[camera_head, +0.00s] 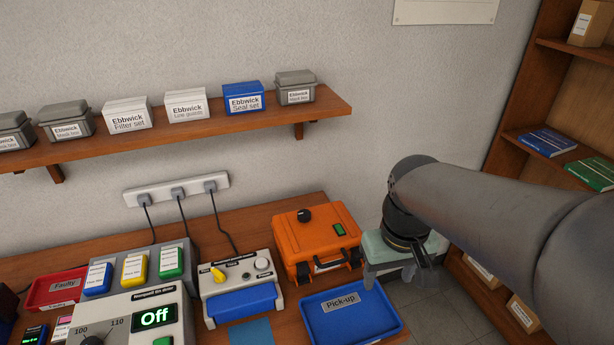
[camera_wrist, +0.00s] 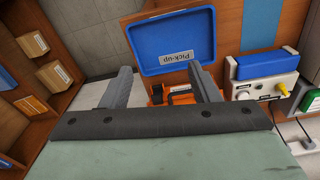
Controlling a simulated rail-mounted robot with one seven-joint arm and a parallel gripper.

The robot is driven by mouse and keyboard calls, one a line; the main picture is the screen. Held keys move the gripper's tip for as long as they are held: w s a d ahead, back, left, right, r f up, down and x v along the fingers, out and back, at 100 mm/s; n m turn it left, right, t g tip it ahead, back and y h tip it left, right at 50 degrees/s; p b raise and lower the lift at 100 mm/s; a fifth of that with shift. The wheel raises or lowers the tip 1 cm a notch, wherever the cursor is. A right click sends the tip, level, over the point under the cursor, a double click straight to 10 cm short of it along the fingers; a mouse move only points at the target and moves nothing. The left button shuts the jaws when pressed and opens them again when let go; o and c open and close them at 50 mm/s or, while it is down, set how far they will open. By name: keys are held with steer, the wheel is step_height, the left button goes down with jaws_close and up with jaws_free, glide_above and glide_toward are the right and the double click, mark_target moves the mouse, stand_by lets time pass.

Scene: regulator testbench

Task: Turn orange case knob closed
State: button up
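The orange case (camera_head: 315,258) sits closed on the wooden table in the head view, with a black round knob (camera_head: 304,215) and a green panel on its top. In the wrist view, part of the orange case (camera_wrist: 157,95) and its dark handle show between my fingers; the knob is hidden there. The knob's setting is too small to read. My gripper (camera_head: 388,275) is to the right of the case and pointing down, apart from the knob. In the wrist view my gripper (camera_wrist: 160,69) has its fingers wide apart, with nothing held.
A blue Pick-up tray (camera_head: 350,318) lies in front of the case. A white device (camera_head: 240,285) with a yellow knob stands to its left. A wall shelf (camera_head: 200,127) with boxes runs above. A bookcase (camera_head: 550,85) stands at the right.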

steer(key=w+a+r+n, duration=0.3)
steer(key=w, duration=0.6)
steer(key=w+a+r+n, duration=0.3)
steer(key=w+a, duration=0.1)
steer(key=w, duration=0.5)
steer(key=n, duration=0.5)
glide_toward(304, 213)
steer(key=shift+g, duration=0.4)
steer(key=f+p, duration=0.1)
steer(key=f, duration=0.2)
steer(key=f+p, duration=0.1)
steer(key=f, duration=0.1)
steer(key=f+p, duration=0.1)
steer(key=f, duration=0.2)
steer(key=shift+w+f, duration=0.35)
steer(key=c, duration=1)
